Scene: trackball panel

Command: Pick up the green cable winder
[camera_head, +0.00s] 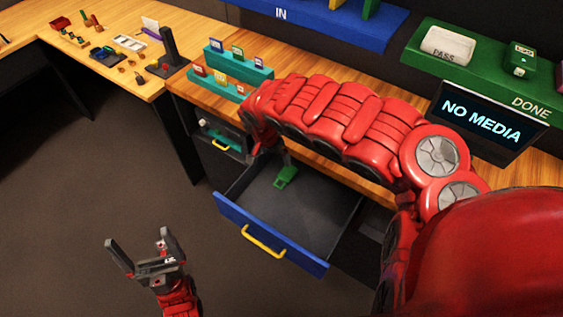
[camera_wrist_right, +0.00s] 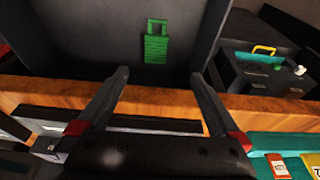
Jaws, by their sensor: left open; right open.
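The green cable winder (camera_head: 286,176) lies on the floor of the open dark drawer (camera_head: 312,222), toward its back. The right wrist view shows the green winder (camera_wrist_right: 157,42) as a ridged block with a loop at one end. My right gripper (camera_wrist_right: 158,76) is open and empty, with the winder lying beyond its fingertips and between their lines, not touching. In the head view my right arm mostly hides that gripper, above the drawer's back. My left gripper (camera_head: 138,240) is open and empty, over the floor left of the drawer.
The drawer has a blue front with a yellow handle (camera_head: 263,241). The wooden desk edge overhangs the drawer's back. A smaller compartment with a yellow handle (camera_head: 220,145) is to the left. Teal racks (camera_head: 238,65) with cartridges, a screen (camera_head: 484,120) and a green shelf (camera_head: 462,72) occupy the desk.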

